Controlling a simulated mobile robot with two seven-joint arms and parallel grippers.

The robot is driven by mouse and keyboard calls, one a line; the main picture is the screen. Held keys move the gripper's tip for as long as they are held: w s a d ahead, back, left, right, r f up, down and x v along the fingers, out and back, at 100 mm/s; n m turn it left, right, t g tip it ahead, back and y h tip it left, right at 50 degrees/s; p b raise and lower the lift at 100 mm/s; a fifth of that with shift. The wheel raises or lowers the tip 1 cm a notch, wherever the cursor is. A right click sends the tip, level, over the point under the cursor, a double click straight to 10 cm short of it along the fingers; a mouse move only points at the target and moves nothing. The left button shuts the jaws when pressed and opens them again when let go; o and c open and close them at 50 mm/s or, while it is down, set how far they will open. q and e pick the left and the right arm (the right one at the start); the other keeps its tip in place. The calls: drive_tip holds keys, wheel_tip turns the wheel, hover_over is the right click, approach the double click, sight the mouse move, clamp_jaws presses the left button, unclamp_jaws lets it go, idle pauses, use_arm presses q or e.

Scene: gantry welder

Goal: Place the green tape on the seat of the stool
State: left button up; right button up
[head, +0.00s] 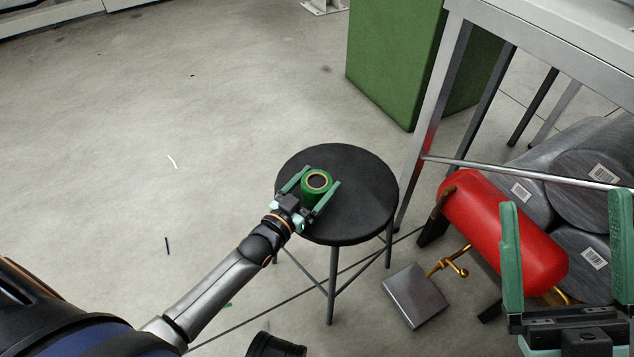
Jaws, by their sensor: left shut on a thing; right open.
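The green tape (317,197) is a round roll with a brown inner ring around a dark centre. It shows in the head view over the black round seat of the stool (362,192). My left gripper (319,188) is shut on the tape, one green finger on each side of it. I cannot tell whether the tape touches the seat or is held just above it. My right gripper (567,235) is open and empty at the lower right, in front of the red tank.
A metal-legged table (560,58) stands right of the stool. Beneath it are a red tank (502,226) and grey barcoded rolls (590,165). A grey metal box (415,296) lies near the stool, and a green cabinet (390,60) stands behind. The floor at left is mostly clear.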

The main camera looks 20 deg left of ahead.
use_arm(q)
drive_tip(key=o, duration=1.2)
drive_tip(key=shift+f, duration=0.1)
drive_tip(key=shift+o, duration=0.2)
drive_tip(key=shift+s+r, duration=0.1)
drive_tip(key=shift+r, duration=0.1)
drive_tip(key=p+v, duration=0.4)
drive_tip(key=v, duration=0.6)
drive_tip(key=s+d+r+m+t+h, duration=0.1)
drive_tip(key=s+d+r+m+h, duration=0.2)
drive_tip(key=r, duration=0.9)
drive_tip(key=s+d+r+m+t+h, duration=0.2)
drive_tip(key=s+d+r+m+h, duration=0.1)
drive_tip(key=r, duration=1)
drive_tip(key=s+d+r+m+t+h, duration=0.1)
drive_tip(key=s+d+r+m+h, duration=0.2)
drive_tip(key=r, duration=0.9)
drive_tip(key=s+d+h, duration=0.1)
drive_tip(key=s+h, duration=0.1)
drive_tip(key=shift+s+d+r+m+h, duration=0.15)
drive_tip(key=shift+s+m+h, duration=0.05)
drive_tip(key=shift+m+h, duration=0.1)
